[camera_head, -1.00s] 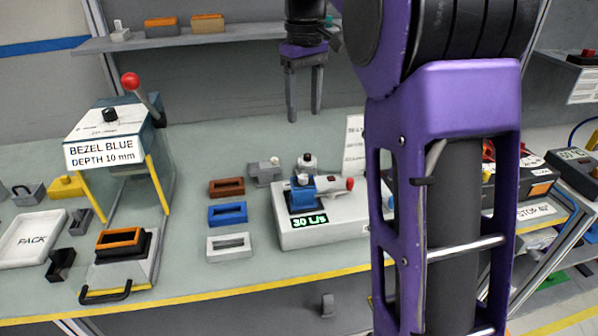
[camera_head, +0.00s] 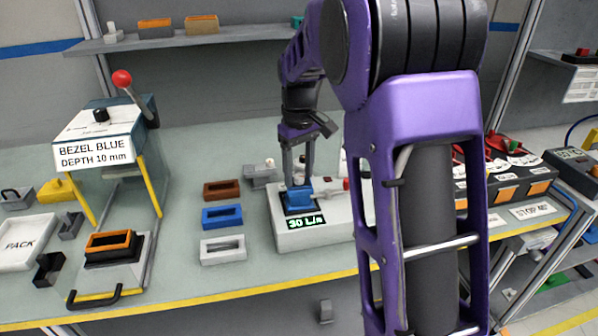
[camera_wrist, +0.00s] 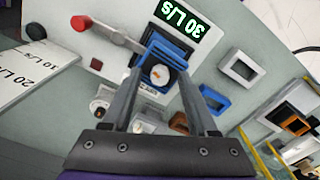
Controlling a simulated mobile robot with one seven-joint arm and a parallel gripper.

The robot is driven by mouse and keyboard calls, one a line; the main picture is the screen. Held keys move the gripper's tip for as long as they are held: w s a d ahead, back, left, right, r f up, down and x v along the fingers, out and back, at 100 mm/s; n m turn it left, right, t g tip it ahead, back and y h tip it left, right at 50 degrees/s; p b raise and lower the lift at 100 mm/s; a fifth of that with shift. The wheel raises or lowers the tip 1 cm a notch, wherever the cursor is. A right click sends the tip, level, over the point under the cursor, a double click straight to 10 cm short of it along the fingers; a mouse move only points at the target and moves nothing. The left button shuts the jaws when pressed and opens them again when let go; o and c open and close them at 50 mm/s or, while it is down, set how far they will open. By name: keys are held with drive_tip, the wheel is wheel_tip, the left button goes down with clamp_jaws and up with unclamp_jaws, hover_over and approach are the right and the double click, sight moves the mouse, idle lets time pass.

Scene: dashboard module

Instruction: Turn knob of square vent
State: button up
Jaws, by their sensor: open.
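A blue square vent (camera_wrist: 155,48) is mounted on a light grey test box (camera_head: 287,240) with a display reading 30 L/s. A small round white knob (camera_wrist: 160,75) stands on the vent. In the head view the blue vent (camera_head: 297,202) is partly hidden by my gripper (camera_head: 298,178), which points down just above it. My gripper is open. In the wrist view its two fingers lie on either side of the knob, with gaps visible; I cannot tell whether the tips are level with it.
A red-ended lever (camera_wrist: 82,23) sticks out beside the vent on the box. Brown, blue (camera_head: 222,216) and white (camera_head: 222,249) bezels lie left of the box. A sign reading 20 L/s, 10 L/s (camera_wrist: 25,72) stands near the box.

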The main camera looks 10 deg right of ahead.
sight(299, 176)
clamp_jaws()
drive_tip(key=shift+r+m+p, duration=0.15)
drive_tip(key=shift+m+p, duration=0.25)
drive_tip(key=shift+p, duration=0.15)
drive_tip(key=shift+m, duration=0.5)
unclamp_jaws()
wheel_tip(299, 176, up, 17)
drive_tip(key=p, duration=0.2)
